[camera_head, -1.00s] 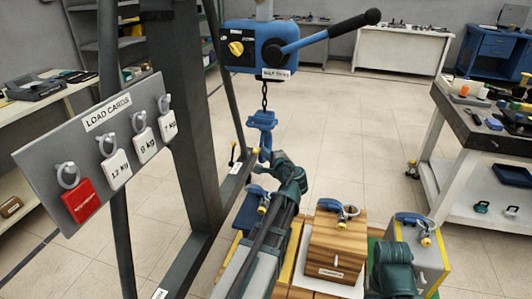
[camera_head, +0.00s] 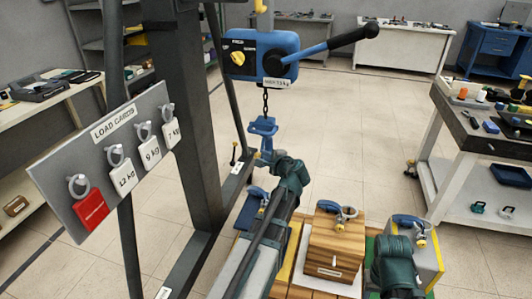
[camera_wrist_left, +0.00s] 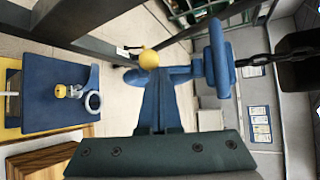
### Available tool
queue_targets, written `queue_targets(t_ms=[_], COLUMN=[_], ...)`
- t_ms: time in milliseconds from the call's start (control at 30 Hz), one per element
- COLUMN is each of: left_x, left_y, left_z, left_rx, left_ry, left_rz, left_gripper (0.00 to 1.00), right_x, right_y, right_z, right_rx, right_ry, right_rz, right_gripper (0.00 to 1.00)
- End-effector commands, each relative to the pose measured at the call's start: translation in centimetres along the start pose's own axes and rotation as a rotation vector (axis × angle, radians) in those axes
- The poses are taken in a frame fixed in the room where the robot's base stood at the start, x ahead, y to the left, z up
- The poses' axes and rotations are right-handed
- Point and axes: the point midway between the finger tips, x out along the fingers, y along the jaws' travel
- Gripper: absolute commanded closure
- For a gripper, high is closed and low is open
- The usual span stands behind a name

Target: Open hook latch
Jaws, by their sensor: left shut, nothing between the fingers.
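A blue hook (camera_head: 263,126) hangs on a chain below a blue hoist (camera_head: 272,57). It also shows in the left wrist view (camera_wrist_left: 220,62), with a yellow ball knob (camera_wrist_left: 149,59) beside it. My left gripper (camera_head: 267,157) is at the hook's lower part. In the left wrist view its blue fingers (camera_wrist_left: 160,98) are together and empty, with their tips close to the yellow knob. I cannot tell whether they touch it. Whether the latch is open is too small to tell. A teal part of my right arm shows at lower right; its fingers are not seen.
A wooden block (camera_head: 335,243) and a grey block (camera_head: 424,245) with shackles stand below on the right. A blue block (camera_wrist_left: 60,100) with a ring is under the hook. A load-card board (camera_head: 105,150) and a dark post (camera_head: 205,120) stand on the left.

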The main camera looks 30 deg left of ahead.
Motion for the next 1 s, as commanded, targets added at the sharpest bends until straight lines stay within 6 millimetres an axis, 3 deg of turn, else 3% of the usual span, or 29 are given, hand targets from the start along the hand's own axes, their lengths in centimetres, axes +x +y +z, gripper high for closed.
queue_targets(t_ms=[500, 1000], left_x=[-1.3, -1.6], left_y=[-3.2, -5.2], left_z=[1.0, 1.3], left_rx=[0.181, 0.34], left_ry=[-0.001, -0.002], left_rz=[0.233, 0.439], left_gripper=[1.0, 1.0], right_x=[-7.8, -12.7], right_y=[0.8, 1.2], right_z=[0.5, 0.8], right_rx=[0.001, 0.001], right_ry=[0.0, 0.0], right_rz=[0.0, 0.0], right_gripper=[0.5, 0.5])
